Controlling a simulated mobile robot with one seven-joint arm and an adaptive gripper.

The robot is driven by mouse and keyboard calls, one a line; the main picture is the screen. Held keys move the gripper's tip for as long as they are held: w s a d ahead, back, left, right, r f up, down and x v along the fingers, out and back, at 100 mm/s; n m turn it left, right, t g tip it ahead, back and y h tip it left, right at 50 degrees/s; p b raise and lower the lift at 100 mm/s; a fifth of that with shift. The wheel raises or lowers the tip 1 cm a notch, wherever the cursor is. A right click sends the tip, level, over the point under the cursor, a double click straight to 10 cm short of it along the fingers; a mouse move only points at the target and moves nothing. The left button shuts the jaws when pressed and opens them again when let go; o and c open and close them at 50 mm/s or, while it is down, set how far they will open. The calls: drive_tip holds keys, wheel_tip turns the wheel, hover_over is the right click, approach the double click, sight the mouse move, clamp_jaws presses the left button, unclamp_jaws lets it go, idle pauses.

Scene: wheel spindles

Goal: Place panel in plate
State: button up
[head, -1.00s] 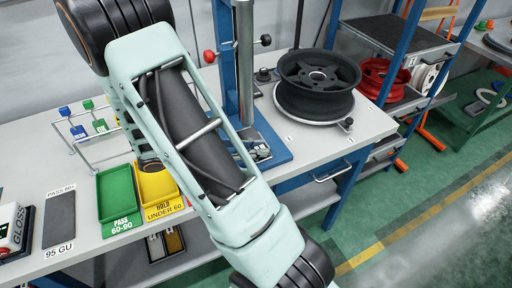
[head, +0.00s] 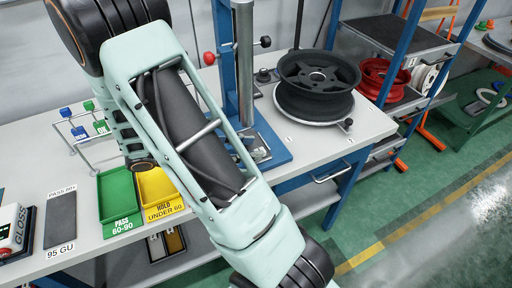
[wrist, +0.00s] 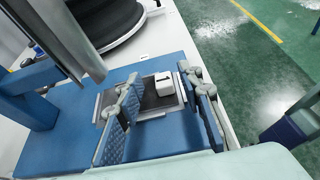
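A dark square panel (wrist: 158,95) lies within a light metal frame, which appears to be the plate (wrist: 101,106), on the blue base of the press stand. A small white block (wrist: 187,80) sits at the panel's far right part. My gripper (wrist: 166,88) is above the frame, its two blue-padded fingers apart on either side of the panel; I see nothing clamped between them. Part of the metal fixture shows in the head view (head: 259,151), but my arm hides the gripper there. Another dark grey panel (head: 59,220) lies on the bench at left, by a "95 GU" label.
A green PASS tray (head: 117,200) and a yellow HOLD tray (head: 159,195) stand at the bench front. The blue column (head: 227,70) rises behind my arm. A black wheel (head: 316,85) rests on a round stand at right. The gloss meter (head: 14,230) is far left.

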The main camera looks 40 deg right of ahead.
drive_tip(key=v, duration=0.9)
drive_tip(key=shift+a, duration=0.3)
drive_tip(key=shift+w+r, duration=0.1)
drive_tip(key=shift+r, duration=0.05)
